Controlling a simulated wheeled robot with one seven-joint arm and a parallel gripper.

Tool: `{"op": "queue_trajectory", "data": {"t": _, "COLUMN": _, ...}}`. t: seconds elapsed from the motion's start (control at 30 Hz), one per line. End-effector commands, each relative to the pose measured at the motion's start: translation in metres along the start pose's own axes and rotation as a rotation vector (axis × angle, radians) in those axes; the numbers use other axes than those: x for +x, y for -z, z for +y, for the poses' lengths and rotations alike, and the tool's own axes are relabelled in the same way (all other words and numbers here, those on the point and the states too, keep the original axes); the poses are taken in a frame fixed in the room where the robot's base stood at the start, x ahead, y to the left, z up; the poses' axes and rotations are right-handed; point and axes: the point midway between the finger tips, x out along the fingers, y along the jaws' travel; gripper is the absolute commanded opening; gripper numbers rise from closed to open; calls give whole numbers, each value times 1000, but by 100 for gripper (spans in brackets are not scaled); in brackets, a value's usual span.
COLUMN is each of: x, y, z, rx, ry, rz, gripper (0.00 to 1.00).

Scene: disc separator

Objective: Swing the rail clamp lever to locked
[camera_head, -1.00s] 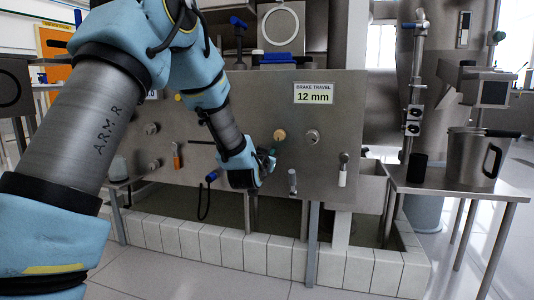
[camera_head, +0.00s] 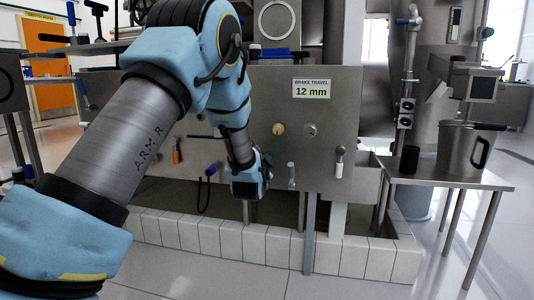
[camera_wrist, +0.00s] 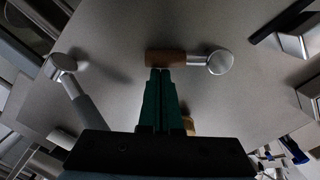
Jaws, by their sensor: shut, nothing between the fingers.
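In the wrist view, a lever with a brown grip (camera_wrist: 166,58) and a round silver hub lies sideways across the grey panel. My gripper (camera_wrist: 160,72) has its green fingers together, tips at the lower side of the brown grip; I cannot tell whether they touch it. A second lever with a grey grip (camera_wrist: 86,112) slants down from its hub at the left. No label shows which is the rail clamp lever. In the head view, my gripper is low before the panel, its fingers unclear. A grey-handled lever (camera_head: 291,176) hangs just right of it.
The panel (camera_head: 240,95) also bears an orange-handled lever (camera_head: 177,151), a white-handled lever (camera_head: 340,162), a tan knob (camera_head: 278,129) and a blue-ended hook (camera_head: 211,170). A low tiled wall (camera_head: 250,240) runs below. A side table (camera_head: 450,179) with a steel jug (camera_head: 456,150) stands right.

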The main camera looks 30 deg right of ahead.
Motion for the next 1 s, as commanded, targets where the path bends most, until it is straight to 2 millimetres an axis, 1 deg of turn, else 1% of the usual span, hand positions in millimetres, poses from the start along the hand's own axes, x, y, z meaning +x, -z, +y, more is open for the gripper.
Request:
{"op": "queue_trajectory", "data": {"t": 0.3, "x": 1, "y": -22, "z": 5, "rx": 301, "ry": 12, "rz": -2, "gripper": 0}}
{"op": "queue_trajectory", "data": {"t": 0.6, "x": 2, "y": -40, "z": 3, "rx": 551, "ry": 25, "rz": -1, "gripper": 0}}
{"op": "queue_trajectory", "data": {"t": 0.8, "x": 2, "y": -49, "z": 1, "rx": 666, "ry": 31, "rz": -1, "gripper": 0}}
{"op": "queue_trajectory", "data": {"t": 1.0, "x": 2, "y": -54, "z": -1, "rx": 734, "ry": 36, "rz": -1, "gripper": 0}}
